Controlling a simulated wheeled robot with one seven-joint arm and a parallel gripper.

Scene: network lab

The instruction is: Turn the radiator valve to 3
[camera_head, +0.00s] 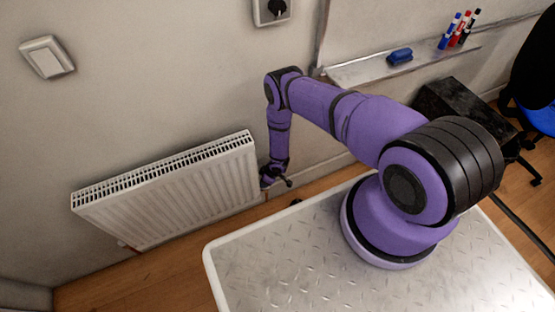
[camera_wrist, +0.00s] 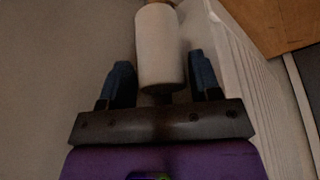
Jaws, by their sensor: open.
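The white radiator (camera_head: 175,190) is mounted low on the wall in the head view, and its ribbed side (camera_wrist: 255,80) runs along the right in the wrist view. The radiator valve (camera_wrist: 160,48) is a pale cylinder in the wrist view, with its near end between the two dark fingers of my gripper (camera_wrist: 160,82). The fingers stand apart on either side of it, with small gaps showing. No number or mark on the valve is readable. In the head view my gripper (camera_head: 275,178) is at the radiator's right end, and the valve is hidden there.
A light switch (camera_head: 46,56) and a wall knob (camera_head: 274,8) are on the wall above. A whiteboard tray (camera_head: 350,72) holds a blue eraser (camera_head: 400,56) and several markers (camera_head: 458,30). A black box (camera_head: 462,108) stands at right. Wooden floor shows beside the radiator.

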